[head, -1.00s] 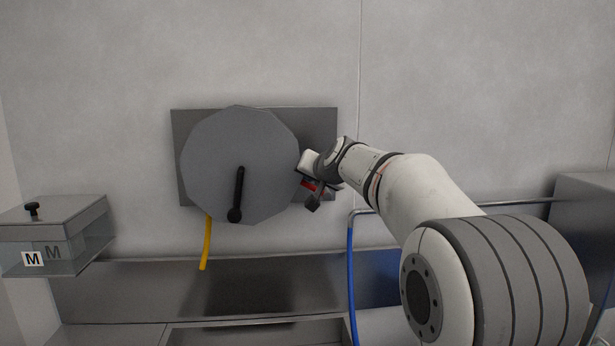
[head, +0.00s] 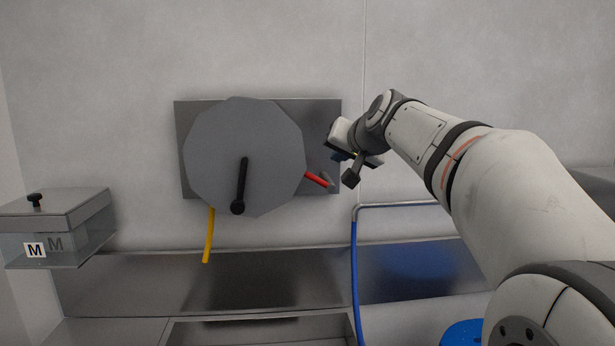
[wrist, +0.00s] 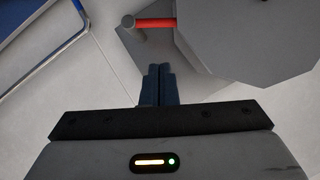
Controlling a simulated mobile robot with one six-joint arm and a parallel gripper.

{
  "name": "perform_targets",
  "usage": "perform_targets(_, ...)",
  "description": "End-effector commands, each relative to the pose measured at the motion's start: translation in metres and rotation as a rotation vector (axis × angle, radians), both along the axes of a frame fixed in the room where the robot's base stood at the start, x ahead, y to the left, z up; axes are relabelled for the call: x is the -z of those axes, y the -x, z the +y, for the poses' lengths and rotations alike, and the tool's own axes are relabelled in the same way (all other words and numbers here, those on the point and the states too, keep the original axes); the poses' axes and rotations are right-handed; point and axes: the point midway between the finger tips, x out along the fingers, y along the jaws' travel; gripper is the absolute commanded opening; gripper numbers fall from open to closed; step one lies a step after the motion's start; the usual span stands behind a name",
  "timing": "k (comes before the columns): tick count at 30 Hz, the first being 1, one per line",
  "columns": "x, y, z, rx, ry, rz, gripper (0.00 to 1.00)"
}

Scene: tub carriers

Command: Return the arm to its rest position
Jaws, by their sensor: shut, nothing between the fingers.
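My gripper (wrist: 158,84) is shut, its two dark blue fingers together with nothing between them in the wrist view. In the head view my gripper (head: 338,157) is at the right edge of the grey wall plate, apart from the disc. The grey many-sided disc (head: 215,150) is mounted on the plate (head: 325,112) and carries a black crank handle (head: 241,185). A red rod with a grey end (head: 317,179) sticks out at the disc's right. The red rod also shows in the wrist view (wrist: 158,23), beyond the fingertips.
A lidded clear box marked M (head: 55,235) is at the left. A steel shelf (head: 140,280) runs below the disc. A yellow hose (head: 209,235) hangs under the disc. A blue hose on a metal rail (head: 355,270) is below my arm. The wall above is clear.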

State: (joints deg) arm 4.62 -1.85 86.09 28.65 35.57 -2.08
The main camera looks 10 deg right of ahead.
Motion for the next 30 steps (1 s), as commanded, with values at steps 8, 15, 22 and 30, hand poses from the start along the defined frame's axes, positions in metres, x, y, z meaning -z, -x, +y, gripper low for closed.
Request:
perform_targets(8, 0.128, 0.114, 0.007, -0.065, 0.166, 0.302, 0.0)
perform_targets(15, 0.246, 0.237, 0.0, -0.134, 0.325, 0.578, 0.0)
perform_targets(22, 0.313, 0.315, -0.011, -0.176, 0.421, 0.74, 0.0)
perform_targets(30, 0.326, 0.331, -0.012, -0.19, 0.444, 0.773, 0.0)
